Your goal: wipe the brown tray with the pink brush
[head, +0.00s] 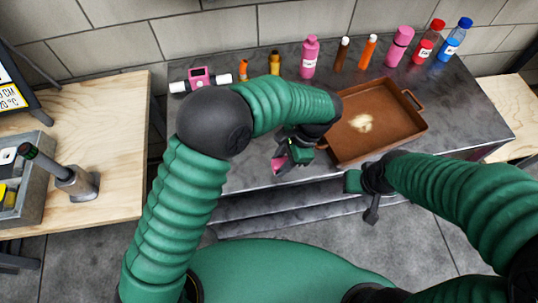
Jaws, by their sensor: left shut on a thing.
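The brown tray (412,124) lies on the dark counter, with side handles and a pale smudge (361,123) on its floor. My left gripper (283,160) is just left of the tray's near-left corner, above the counter's front part. It is shut on a small pink thing (258,160), which looks like the pink brush; the gripper hides much of it. My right gripper (362,197) is in front of the counter, below the tray's near edge. Its fingers look spread apart and empty.
Along the counter's back stand pink (309,58), orange (368,52), red and blue (459,32) bottles. A pink device with a white roll (200,79) lies at the back left. A wooden table (115,130) with a grey bin (32,185) stands left.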

